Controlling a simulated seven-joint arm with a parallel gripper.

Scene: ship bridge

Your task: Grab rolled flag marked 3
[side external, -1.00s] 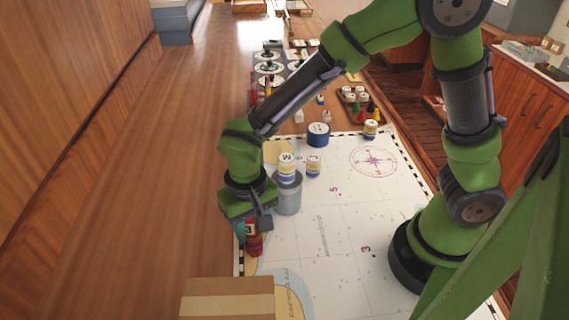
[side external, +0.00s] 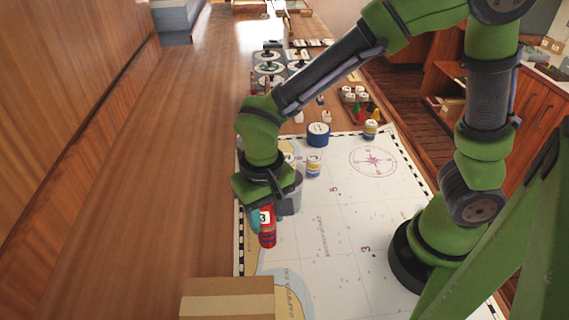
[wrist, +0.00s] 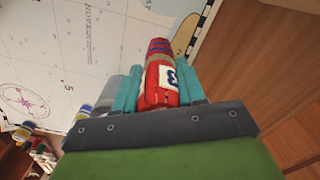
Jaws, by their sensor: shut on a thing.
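The rolled flag marked 3 (side external: 267,228) is red with a white label bearing a 3 and blue bands at one end. My gripper (side external: 259,217) is shut on it and holds it upright near the left edge of the chart, seemingly a little above it. In the wrist view the rolled flag (wrist: 160,82) sits between the two teal fingers of my gripper (wrist: 158,90), with its label facing the camera. A grey metal cup (side external: 295,190) stands behind my gripper and is partly hidden by it.
A white and yellow rolled item (side external: 313,165) stands right of the cup, with a blue roll (side external: 318,134) behind it. Another such roll (side external: 370,130) stands at the chart's far edge. A cardboard box (side external: 228,300) is in front. The chart's middle (side external: 335,215) is clear.

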